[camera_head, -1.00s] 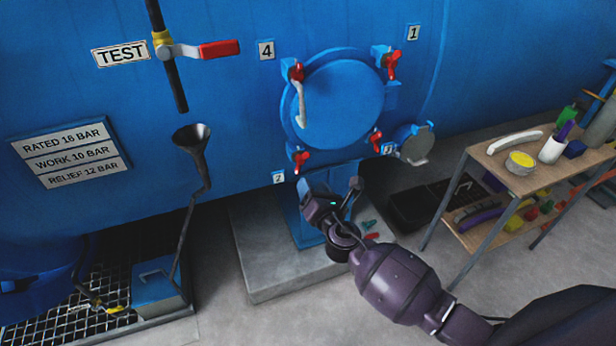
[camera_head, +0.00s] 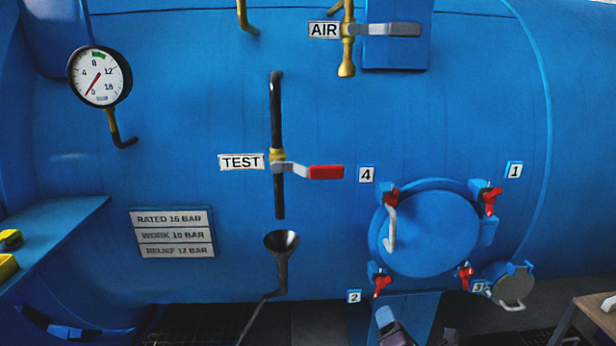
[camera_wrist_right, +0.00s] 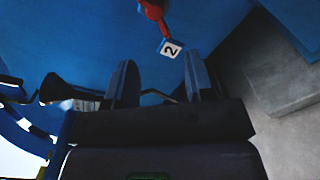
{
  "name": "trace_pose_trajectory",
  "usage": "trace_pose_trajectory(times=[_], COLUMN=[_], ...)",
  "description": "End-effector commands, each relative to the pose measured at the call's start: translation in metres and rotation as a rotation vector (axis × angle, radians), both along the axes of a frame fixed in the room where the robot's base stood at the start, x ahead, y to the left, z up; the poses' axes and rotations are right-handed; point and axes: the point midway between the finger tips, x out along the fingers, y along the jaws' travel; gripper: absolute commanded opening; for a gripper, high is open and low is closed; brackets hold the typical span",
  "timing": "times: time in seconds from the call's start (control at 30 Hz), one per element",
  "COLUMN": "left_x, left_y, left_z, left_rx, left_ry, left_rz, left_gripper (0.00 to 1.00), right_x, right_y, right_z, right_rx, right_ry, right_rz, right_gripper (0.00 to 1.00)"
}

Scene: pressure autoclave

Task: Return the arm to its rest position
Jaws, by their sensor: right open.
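My right gripper (camera_head: 388,322) shows only in part at the bottom edge of the head view, below the round blue door (camera_head: 430,234). Most of that arm is cut off by the frame. In the right wrist view, the two fingers of the right gripper (camera_wrist_right: 160,86) stand apart with nothing between them. Past the fingers are the blue vessel wall, the number 2 plate (camera_wrist_right: 171,48) and a red clamp handle (camera_wrist_right: 152,10). The door lies against the vessel, with red-handled clamps around it.
A red-handled test valve (camera_head: 325,172) sits above a black funnel (camera_head: 281,243) on a bent pipe. A pressure gauge (camera_head: 99,76) is at upper left and an air valve (camera_head: 390,30) at the top. A table corner (camera_head: 598,312) shows at lower right.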

Motion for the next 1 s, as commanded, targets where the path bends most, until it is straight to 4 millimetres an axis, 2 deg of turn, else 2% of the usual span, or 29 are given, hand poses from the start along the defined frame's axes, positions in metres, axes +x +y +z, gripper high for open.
trace_pose_trajectory(times=[0.1,0.27,0.47,0.6,0.77,0.9,1.0], left_x=[0.0,-0.002,-0.005,-0.005,-0.005,-0.004,-0.003], left_y=[0.0,0.0,0.001,0.001,0.001,0.001,0.001], left_z=[0.0,-0.001,-0.002,-0.003,-0.002,-0.002,-0.001], left_rx=[0.0,0.001,0.001,0.001,0.001,0.0,0.0], left_ry=[0.0,0.003,0.009,0.01,0.009,0.008,0.006], left_rz=[0.0,0.001,0.003,0.003,0.003,0.002,0.002], left_gripper=[0.43,0.43,0.43,0.43,0.43,0.43,0.43], right_x=[0.0,-0.023,-0.077,-0.128,-0.187,-0.231,-0.252], right_y=[0.001,-0.004,-0.021,-0.038,-0.059,-0.074,-0.078], right_z=[0.01,0.001,-0.028,-0.051,-0.076,-0.098,-0.111], right_rx=[0.354,0.862,1.478,1.827,2.018,2.038,2.036], right_ry=[0.047,0.155,0.284,0.334,0.343,0.335,0.341], right_rz=[-0.004,-0.051,-0.187,-0.321,-0.472,-0.586,-0.641], right_gripper=[0.49,0.49,0.49,0.49,0.49,0.49,0.49])
